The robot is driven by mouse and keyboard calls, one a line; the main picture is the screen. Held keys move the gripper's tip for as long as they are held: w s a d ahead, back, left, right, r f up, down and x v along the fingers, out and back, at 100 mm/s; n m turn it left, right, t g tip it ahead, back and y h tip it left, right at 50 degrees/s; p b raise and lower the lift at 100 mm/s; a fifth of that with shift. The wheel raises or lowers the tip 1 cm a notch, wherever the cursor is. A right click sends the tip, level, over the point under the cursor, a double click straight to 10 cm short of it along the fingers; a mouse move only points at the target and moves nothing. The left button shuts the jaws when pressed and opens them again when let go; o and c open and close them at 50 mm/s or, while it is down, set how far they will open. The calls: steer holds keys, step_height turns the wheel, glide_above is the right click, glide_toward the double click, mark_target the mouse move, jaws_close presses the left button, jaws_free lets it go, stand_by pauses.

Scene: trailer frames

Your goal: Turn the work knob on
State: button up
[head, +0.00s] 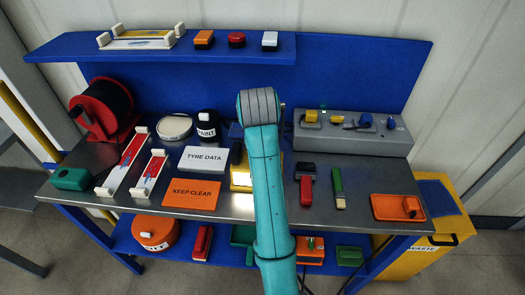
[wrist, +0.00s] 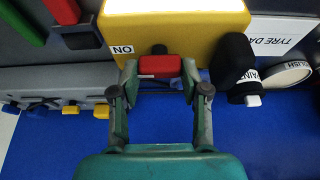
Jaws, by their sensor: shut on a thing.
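The red work knob (wrist: 160,66) is a bar on the face of a yellow box (wrist: 195,20), with a dark round part behind it. It lies crosswise in the wrist view, and a thin pale mark shows on its lower left part. A white ON label (wrist: 122,49) is on the box just left of the knob. My gripper (wrist: 160,72) is shut on the knob, one finger at each end. In the head view the yellow box (head: 241,178) is partly hidden by my arm; the knob and gripper are hidden there.
A black paint bottle (wrist: 236,68) stands close beside the box. A grey panel with coloured knobs (head: 352,134) is at the back right of the bench. A TYRE DATA sign (head: 203,159) and red and green-handled tools (head: 306,190) lie either side of my arm.

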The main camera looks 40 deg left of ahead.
stand_by(0.5)
steer(key=o, duration=1.1)
steer(key=shift+o, duration=0.2)
